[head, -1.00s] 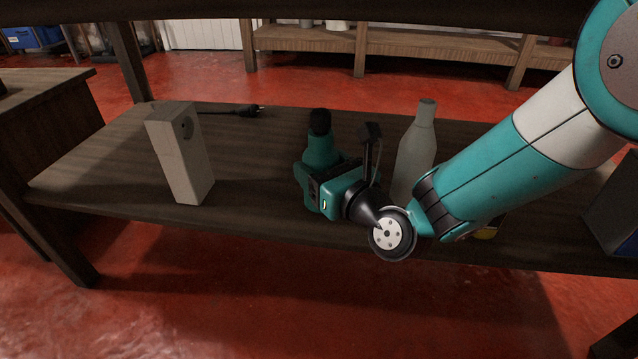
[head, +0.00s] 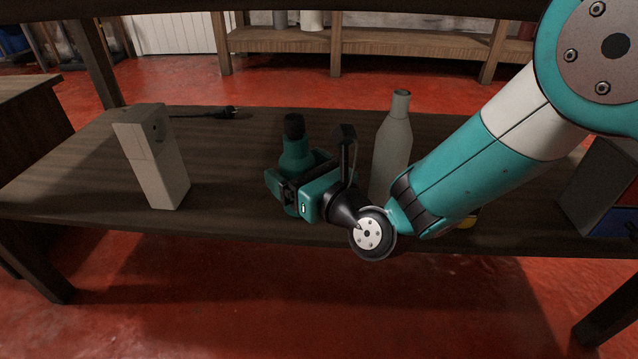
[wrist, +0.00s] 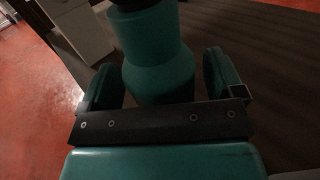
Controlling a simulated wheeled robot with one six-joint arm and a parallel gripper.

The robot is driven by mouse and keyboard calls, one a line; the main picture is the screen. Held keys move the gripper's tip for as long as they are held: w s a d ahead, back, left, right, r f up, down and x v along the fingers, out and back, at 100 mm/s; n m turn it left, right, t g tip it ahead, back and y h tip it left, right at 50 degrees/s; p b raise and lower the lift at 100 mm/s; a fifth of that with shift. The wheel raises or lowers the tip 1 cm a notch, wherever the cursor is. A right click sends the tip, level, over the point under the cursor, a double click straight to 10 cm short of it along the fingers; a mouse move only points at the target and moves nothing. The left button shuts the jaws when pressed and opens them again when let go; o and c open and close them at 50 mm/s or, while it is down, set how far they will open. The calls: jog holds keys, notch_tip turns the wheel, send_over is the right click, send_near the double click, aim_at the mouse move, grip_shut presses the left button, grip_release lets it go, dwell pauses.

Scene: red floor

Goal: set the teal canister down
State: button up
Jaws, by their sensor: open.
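The teal canister (head: 295,158) with a black cap stands upright on the dark wooden table (head: 85,185), left of the grey bottle. It also fills the middle of the wrist view (wrist: 158,62). My gripper (head: 281,186) is at the canister's lower part, with one finger on each side of it. In the wrist view my gripper (wrist: 160,85) is open, and a dark gap shows between the canister and the right finger.
A pale rectangular block (head: 152,165) stands at left. A grey bottle (head: 392,150) stands just right of my gripper. A black cable with a plug (head: 225,113) lies at the back. A grey box (head: 600,190) sits at far right. The table between block and canister is clear.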

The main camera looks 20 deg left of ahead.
jog(key=b+v, duration=0.7)
jog(key=v, duration=0.4)
jog(key=shift+s+d, duration=0.25)
jog(key=shift+d, duration=0.1)
jog(key=shift+f, duration=0.1)
jog(key=s+d+r+n+g+h, duration=0.1)
jog(key=s+d+r+n+g, duration=0.2)
jog(key=n, duration=0.6)
jog(key=s+d+n+g, duration=0.1)
jog(key=s+n+g, duration=0.3)
jog(key=n, duration=0.6)
jog(key=s+d+f+n+g+h, duration=0.1)
jog(key=s+d+n+h, duration=0.2)
jog(key=d, duration=0.6)
jog(key=s+d+f+n+g+h, duration=0.1)
jog(key=s+d+n+h, duration=0.2)
jog(key=d+n+h, duration=0.4)
jog(key=d+n, duration=0.2)
jog(key=d, duration=0.1)
jog(key=shift+f, duration=0.3)
